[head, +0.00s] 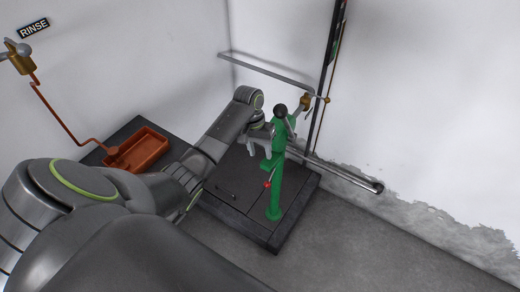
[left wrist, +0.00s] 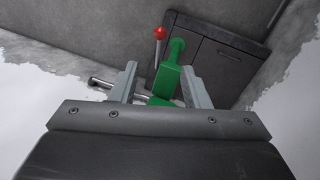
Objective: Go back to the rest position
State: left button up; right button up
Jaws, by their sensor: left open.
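My left arm comes in from the left in the head view and reaches to a green stand (head: 275,190) on a dark base. My left gripper (head: 257,150) is open beside the upper part of the stand. In the left wrist view its two grey fingers (left wrist: 160,88) are apart, with part of the green stand (left wrist: 167,80) showing between and beyond them. I cannot tell whether they touch it. A red-knobbed lever (left wrist: 159,34) stands beside the green post. My right gripper is in neither view.
A metal bar (head: 345,178) runs out right from the stand. A wall rail (head: 270,69) and a dark vertical post (head: 325,75) stand behind. An orange basin (head: 140,150) is at left, below a RINSE sign (head: 33,28).

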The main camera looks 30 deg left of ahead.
pick_arm(q)
jog(key=shift+f, duration=0.1)
jog(key=s+a+f+y+b, duration=0.1)
jog(key=s+f, duration=0.5)
jog(key=f, duration=0.4)
jog(key=s+a+f+n+b, duration=0.15)
jog(key=s+f, duration=0.35)
jog(key=f, duration=0.5)
jog(key=s+a+f+m+y+b, duration=0.1)
jog(key=s+f, duration=0.5)
jog(key=f, duration=0.4)
jog(key=s+d+f+b, duration=0.1)
jog(key=s+f, duration=0.4)
jog(key=s, duration=0.5)
jog(key=s+d+f+m+t+b, duration=0.1)
jog(key=s+f, duration=0.3)
jog(key=s, duration=0.5)
jog(key=s+d+f+y+b, duration=0.1)
jog(key=s+f, duration=0.4)
jog(key=s, duration=0.5)
jog(key=shift+s+f+m, duration=0.3)
jog(key=shift+f+m, duration=0.05)
